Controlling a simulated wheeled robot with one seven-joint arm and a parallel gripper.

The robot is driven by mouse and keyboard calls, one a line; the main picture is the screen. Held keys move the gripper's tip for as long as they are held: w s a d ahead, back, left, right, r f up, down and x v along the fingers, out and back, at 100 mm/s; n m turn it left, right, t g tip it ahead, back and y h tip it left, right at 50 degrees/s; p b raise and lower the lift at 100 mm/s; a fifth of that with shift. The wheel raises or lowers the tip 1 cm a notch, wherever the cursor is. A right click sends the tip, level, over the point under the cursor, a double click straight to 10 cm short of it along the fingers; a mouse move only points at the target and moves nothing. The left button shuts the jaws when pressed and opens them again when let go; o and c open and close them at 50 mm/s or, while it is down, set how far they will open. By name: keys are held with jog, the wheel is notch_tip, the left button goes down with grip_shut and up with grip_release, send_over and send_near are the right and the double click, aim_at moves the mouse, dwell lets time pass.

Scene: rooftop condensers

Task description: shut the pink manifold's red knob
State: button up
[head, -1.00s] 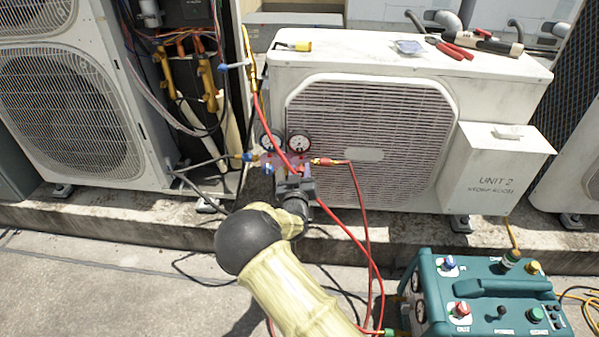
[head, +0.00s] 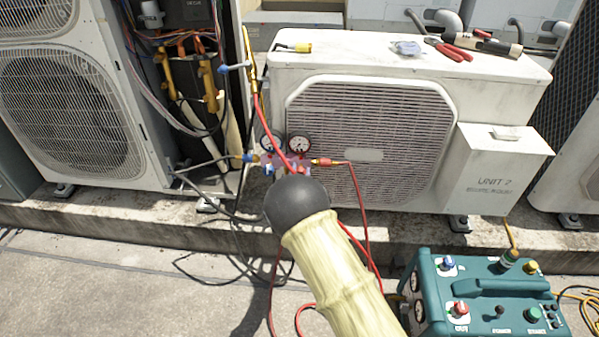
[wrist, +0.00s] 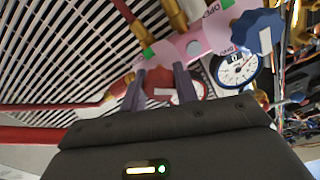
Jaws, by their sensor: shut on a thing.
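In the head view the manifold (head: 268,158) hangs in front of the middle condenser, partly hidden by my arm. The red knob (wrist: 180,91) sits on the manifold's edge. My gripper (wrist: 160,80) has one dark finger on each side of the knob and is shut on it. In the head view, my arm hides both gripper and knob. The knob's pointer position is unclear.
A blue knob (wrist: 258,30) and a dial gauge (wrist: 236,68) are close beside the fingers. A red hose (head: 357,205) loops down near my arm. The teal machine (head: 480,300) stands at the lower right. Tools (head: 470,45) lie on the middle condenser (head: 390,60).

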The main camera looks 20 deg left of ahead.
jog(key=m, duration=0.5)
jog(key=shift+f+m+b, duration=0.1)
jog(key=shift+m+b, duration=0.2)
jog(key=shift+b, duration=0.1)
jog(key=m+b, duration=0.1)
jog(key=m, duration=0.3)
jog(key=shift+m, duration=0.4)
jog(key=o, duration=1)
jog(key=shift+s, duration=0.1)
jog(key=p+v, duration=0.5)
jog(key=v, duration=1.2)
jog(key=shift+s+p, duration=0.2)
jog(key=shift+p, duration=0.15)
